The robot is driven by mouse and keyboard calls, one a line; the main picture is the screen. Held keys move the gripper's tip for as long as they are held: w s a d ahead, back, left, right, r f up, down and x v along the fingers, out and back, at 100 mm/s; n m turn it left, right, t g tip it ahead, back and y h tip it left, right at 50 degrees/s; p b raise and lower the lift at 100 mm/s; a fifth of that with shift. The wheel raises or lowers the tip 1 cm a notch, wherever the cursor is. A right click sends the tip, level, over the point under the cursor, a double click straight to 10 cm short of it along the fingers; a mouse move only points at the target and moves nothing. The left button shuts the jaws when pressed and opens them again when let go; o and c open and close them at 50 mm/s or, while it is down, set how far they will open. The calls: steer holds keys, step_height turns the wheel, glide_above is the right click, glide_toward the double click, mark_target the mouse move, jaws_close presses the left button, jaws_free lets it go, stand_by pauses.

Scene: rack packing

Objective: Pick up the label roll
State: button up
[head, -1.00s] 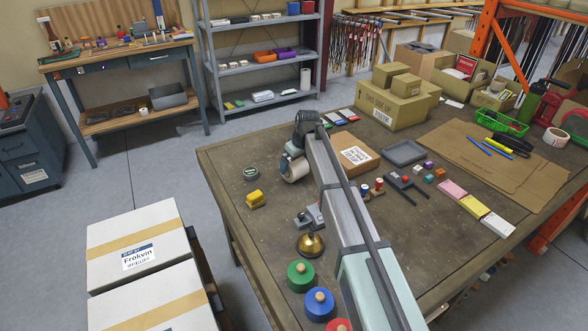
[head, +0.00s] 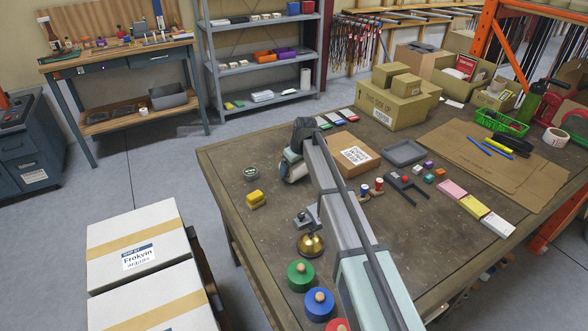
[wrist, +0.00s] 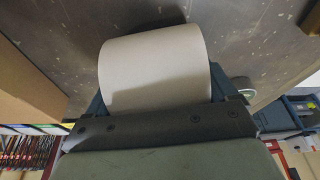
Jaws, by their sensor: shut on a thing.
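The label roll (wrist: 153,70) is a thick white cylinder. In the wrist view it sits between the blue fingers of my gripper (wrist: 160,95), which is shut on it. In the head view my gripper (head: 291,168) is over the left-middle part of the workbench (head: 235,165), left of a brown carton. The roll is mostly hidden there behind the gripper and wrist. A dark shadow shows on the bench beside the roll in the wrist view. I cannot tell exactly how far the roll is above the bench.
The labelled brown carton (head: 353,154) stands close to the right of my gripper. A brass bell (head: 311,244) and coloured round weights (head: 301,275) are nearer the front. Bare bench lies between them.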

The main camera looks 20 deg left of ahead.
steer(key=shift+c, duration=0.5)
steer(key=shift+r, duration=0.1)
